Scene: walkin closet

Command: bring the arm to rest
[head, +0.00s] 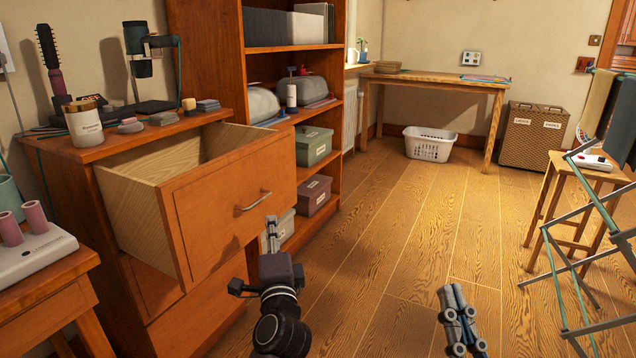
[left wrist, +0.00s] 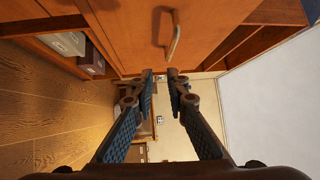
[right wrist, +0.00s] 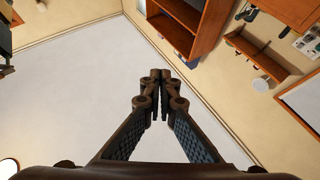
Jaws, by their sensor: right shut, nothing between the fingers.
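My left gripper (head: 271,232) is in front of the open top drawer (head: 225,205) of the wooden dresser, just below its metal handle (head: 254,202). In the left wrist view, the fingertips of my left gripper (left wrist: 161,74) stand apart with a gap and hold nothing. The handle (left wrist: 174,36) shows beyond them, clear of the fingers. My right gripper (head: 453,292) is over the wooden floor at the lower right of the head view. In the right wrist view, the fingers of my right gripper (right wrist: 160,76) meet at their tips, and they hold nothing.
The drawer juts out from the dresser, and its visible inside looks empty. A shelf unit (head: 207,50) with boxes stands behind it. A drying rack (head: 571,240) and stool (head: 560,170) stand at right. A laundry basket (head: 429,145) sits far back. The middle floor is clear.

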